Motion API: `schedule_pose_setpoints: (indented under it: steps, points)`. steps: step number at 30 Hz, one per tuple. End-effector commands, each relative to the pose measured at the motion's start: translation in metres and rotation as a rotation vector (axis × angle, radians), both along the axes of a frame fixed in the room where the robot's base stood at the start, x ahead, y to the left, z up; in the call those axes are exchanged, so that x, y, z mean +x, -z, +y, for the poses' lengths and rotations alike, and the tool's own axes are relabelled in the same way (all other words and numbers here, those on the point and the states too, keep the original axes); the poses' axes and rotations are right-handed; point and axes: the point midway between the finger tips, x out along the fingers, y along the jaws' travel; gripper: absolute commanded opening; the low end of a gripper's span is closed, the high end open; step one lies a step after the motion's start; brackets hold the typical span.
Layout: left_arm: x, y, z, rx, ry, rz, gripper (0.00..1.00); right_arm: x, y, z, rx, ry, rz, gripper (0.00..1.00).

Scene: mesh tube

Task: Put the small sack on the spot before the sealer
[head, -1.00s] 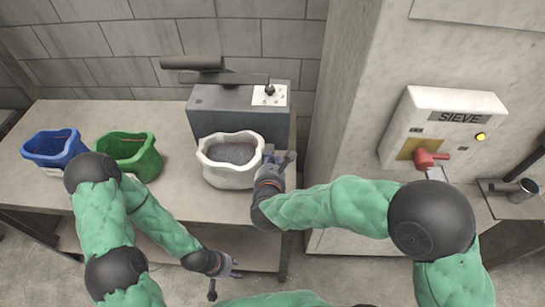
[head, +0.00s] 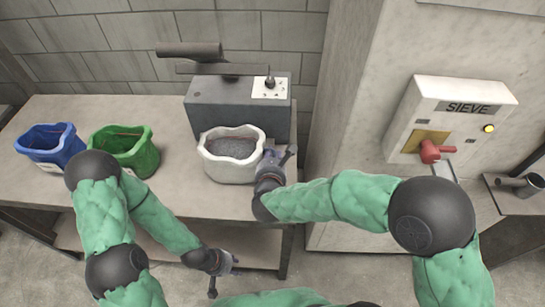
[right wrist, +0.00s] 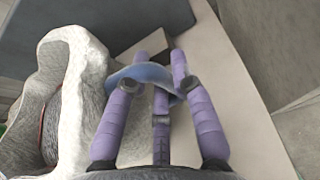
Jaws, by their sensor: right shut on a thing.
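The small sack (head: 231,158) is white, open at the top and filled with grey grains. In the head view it stands upright on the table, right in front of the grey sealer (head: 215,100). My right gripper (head: 272,163) is at its right side. In the right wrist view my right gripper (right wrist: 158,85) has its fingers closed around a pale blue-grey piece, beside the white sack wall (right wrist: 85,75). How that piece joins the sack is hidden. My left gripper (head: 228,270) hangs empty before the table's front edge, its fingers apart.
A blue sack (head: 45,150) and a green sack (head: 128,155) stand on the left of the table (head: 185,195). A wall box marked SIEVE (head: 450,115) with a red lever is on the pillar at right. The table is clear between the green and white sacks.

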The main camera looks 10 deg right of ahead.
Motion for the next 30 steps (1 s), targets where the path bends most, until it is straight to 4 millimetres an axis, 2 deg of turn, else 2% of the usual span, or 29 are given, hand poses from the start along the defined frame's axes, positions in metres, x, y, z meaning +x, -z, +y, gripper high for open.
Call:
schedule_pose_setpoints:
  steps: [7,8,10,18,23,26,30]
  points:
    - [0.000,0.000,0.000,0.000,0.000,0.000,0.40,0.002,-0.004,0.000,0.003,0.002,-0.008,0.00]
    - [0.000,0.000,0.000,0.000,0.000,0.000,0.40,0.002,-0.004,0.000,0.003,0.002,-0.008,0.33]
    - [0.000,0.000,0.000,0.000,0.000,0.000,0.40,0.002,-0.003,0.000,0.003,0.002,-0.007,0.52]
    - [0.000,0.000,0.000,0.000,0.000,0.000,0.40,-0.001,0.002,0.000,-0.003,-0.002,0.005,0.52]
    - [0.000,0.000,0.000,0.000,0.000,0.000,0.40,-0.005,-0.001,0.001,-0.002,-0.002,0.002,0.52]
    - [0.000,0.000,0.000,0.000,0.000,0.000,0.40,-0.015,-0.007,0.004,-0.001,-0.004,-0.001,0.52]
    - [0.000,0.000,0.000,0.000,0.000,0.000,0.40,-0.038,-0.018,0.009,0.001,-0.005,-0.003,0.52]
